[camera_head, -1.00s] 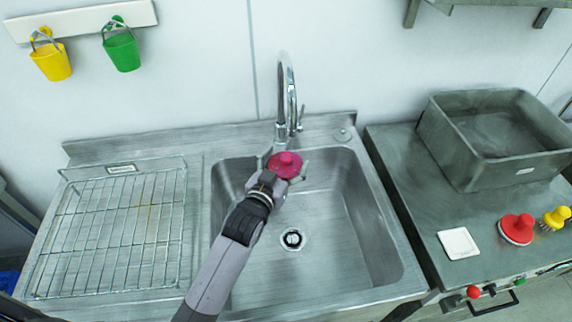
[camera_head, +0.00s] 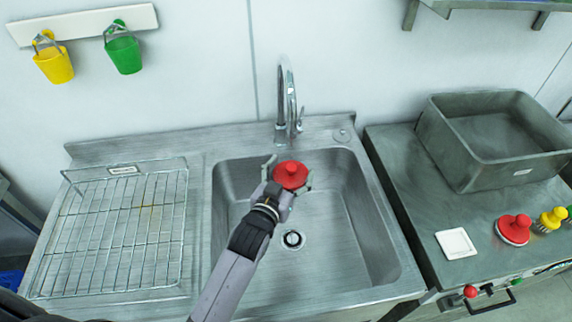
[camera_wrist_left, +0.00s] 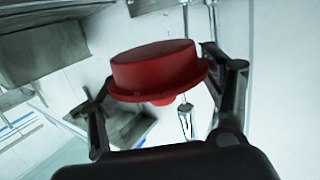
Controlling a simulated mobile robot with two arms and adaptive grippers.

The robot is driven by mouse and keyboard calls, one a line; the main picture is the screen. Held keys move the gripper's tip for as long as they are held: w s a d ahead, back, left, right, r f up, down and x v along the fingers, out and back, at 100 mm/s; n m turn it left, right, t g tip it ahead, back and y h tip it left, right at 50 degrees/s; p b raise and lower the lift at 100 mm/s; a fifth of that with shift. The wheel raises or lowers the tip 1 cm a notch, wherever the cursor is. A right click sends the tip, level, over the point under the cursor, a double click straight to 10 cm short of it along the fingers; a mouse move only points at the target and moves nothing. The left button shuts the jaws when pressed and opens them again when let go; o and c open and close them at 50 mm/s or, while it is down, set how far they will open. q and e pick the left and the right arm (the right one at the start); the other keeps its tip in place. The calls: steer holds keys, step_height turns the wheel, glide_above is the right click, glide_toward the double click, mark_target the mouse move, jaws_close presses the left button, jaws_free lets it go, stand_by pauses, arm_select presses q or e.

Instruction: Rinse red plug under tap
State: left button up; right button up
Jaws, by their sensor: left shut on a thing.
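The red plug (camera_head: 290,174) is held in my left gripper (camera_head: 287,178), above the back part of the sink basin (camera_head: 345,235). In the left wrist view the plug (camera_wrist_left: 158,70) shows as a red disc with a wider rim, tilted, between the two fingers. My left gripper (camera_wrist_left: 165,98) is shut on it there. The chrome tap (camera_head: 287,100) stands behind the basin, its spout curving over toward the plug. I cannot make out a water stream. My right gripper is not in view.
A wire rack (camera_head: 120,230) lies left of the basin. Yellow (camera_head: 54,65) and green (camera_head: 124,54) buckets hang on the wall.

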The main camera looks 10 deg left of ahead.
mark_target(298, 176)
arm_select(q)
steer(key=shift+s+d+p, duration=0.2)
steer(key=shift+s+p, duration=0.05)
steer(key=shift+s, duration=0.6)
steer(key=shift+s+d+p, duration=0.2)
steer(key=shift+s, duration=0.65)
steer(key=shift+s+d+p, duration=0.2)
steer(key=shift+s+p, duration=0.05)
steer(key=shift+s, duration=0.6)
steer(key=shift+r, duration=0.1)
steer(key=s+d+r+p, duration=0.1)
steer(key=s+r+p, duration=0.2)
steer(key=s+p, duration=0.2)
steer(key=shift+d+r, duration=0.15)
steer(key=shift+r, duration=0.25)
steer(key=shift+w, duration=0.1)
